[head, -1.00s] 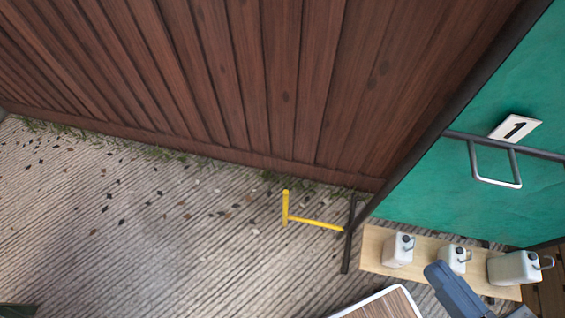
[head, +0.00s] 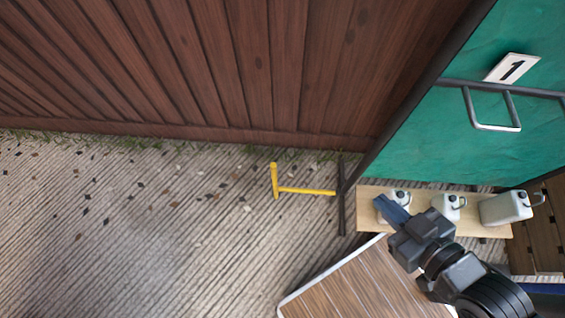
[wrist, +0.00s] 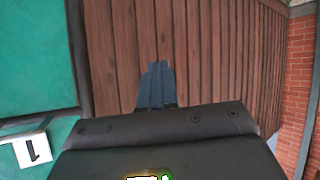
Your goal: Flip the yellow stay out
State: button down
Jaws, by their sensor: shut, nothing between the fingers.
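The yellow stay (head: 305,191) is a thin bar with a short crosspiece at its left end. It sticks out left from the dark post foot by the green panel (head: 430,165), low over the paved ground. My gripper (head: 382,203) is to the right of the stay, apart from it, in front of the jugs on the plank. Its blue fingers are together with nothing between them. In the wrist view the gripper (wrist: 156,85) points toward the brown fence, and the stay is not seen there.
A plank (head: 372,222) holds white jugs (head: 505,207) below the green panel, which has a number 1 plate (head: 512,68) and a metal handle (head: 495,126). A wood-topped table (head: 350,285) is in front. A brown fence (head: 230,70) stands behind. Paving at left is clear except for leaves.

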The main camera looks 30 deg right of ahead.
jog(key=w+d+f+g+b, duration=0.2)
jog(key=w+f, duration=0.2)
jog(key=f, duration=0.5)
jog(key=w+d+f+n+g+y+b, duration=0.1)
jog(key=w+d+f+g+b, duration=0.15)
jog(key=w+f, duration=0.45)
jog(key=w+d+f+g+b, duration=0.1)
jog(key=w+f+b, duration=0.15)
jog(key=f, duration=0.85)
jog(key=w+f+n+g+y+b, duration=0.1)
jog(key=w+n+g+y+b, duration=0.1)
jog(key=w, duration=0.6)
jog(key=w+f+n+g+y+b, duration=0.1)
jog(key=w+y+b, duration=0.3)
jog(key=w, duration=0.4)
jog(key=shift+w+f+n+g+y+b, duration=0.15)
jog(key=shift+f+n+g+y+b, duration=0.25)
jog(key=shift+g+b, duration=0.25)
jog(key=shift+f, duration=0.1)
jog(key=a+f+b, duration=0.3)
jog(key=a+f, duration=0.4)
jog(key=a, duration=0.2)
jog(key=shift+w+f, duration=0.25)
jog(key=shift+f, duration=0.1)
